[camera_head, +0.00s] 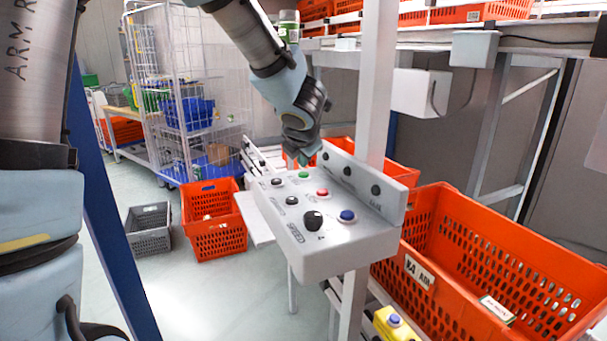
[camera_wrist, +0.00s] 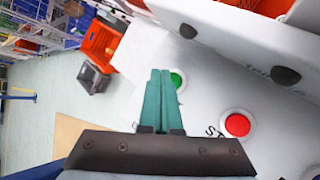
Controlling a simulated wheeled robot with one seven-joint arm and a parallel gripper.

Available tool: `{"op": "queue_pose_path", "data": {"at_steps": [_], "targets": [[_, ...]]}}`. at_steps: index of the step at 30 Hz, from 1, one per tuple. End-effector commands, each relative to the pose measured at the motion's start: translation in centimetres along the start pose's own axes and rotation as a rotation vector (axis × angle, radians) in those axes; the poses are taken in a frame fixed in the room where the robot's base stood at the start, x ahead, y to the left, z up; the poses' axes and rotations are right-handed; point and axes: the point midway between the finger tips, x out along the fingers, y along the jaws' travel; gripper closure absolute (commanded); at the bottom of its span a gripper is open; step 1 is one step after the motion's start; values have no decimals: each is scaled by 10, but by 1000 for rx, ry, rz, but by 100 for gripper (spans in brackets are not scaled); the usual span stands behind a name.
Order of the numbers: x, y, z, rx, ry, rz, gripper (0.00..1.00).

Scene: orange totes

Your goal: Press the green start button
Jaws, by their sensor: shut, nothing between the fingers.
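The green start button (camera_head: 304,174) sits on the sloped top of a white control box (camera_head: 345,250), next to a red button (camera_head: 322,192). In the wrist view the green button (camera_wrist: 177,79) is partly hidden behind my fingertips, and the red button (camera_wrist: 237,124) shows fully to the right. My gripper (camera_head: 299,160) is above the far end of the box, close to the green button. In the wrist view the two teal fingers of my gripper (camera_wrist: 161,72) are together with nothing between them. I cannot tell whether the tips touch the button.
The box also carries a black knob (camera_head: 313,220), a blue button (camera_head: 347,216) and several black ones. A raised back panel (camera_head: 365,180) borders it. A white post (camera_head: 378,80) stands behind. Orange totes (camera_head: 480,260) stand right and left; a grey crate (camera_head: 149,228) is on the floor.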

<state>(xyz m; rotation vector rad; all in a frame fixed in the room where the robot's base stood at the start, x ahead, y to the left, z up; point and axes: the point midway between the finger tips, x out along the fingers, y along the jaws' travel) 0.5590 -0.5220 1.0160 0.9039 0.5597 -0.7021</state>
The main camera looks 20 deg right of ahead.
Motion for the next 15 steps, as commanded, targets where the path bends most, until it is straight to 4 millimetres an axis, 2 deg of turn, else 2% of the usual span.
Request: {"op": "queue_pose_path", "data": {"at_steps": [15], "targets": [[6, -4, -4, 0, 0, 0, 100]]}}
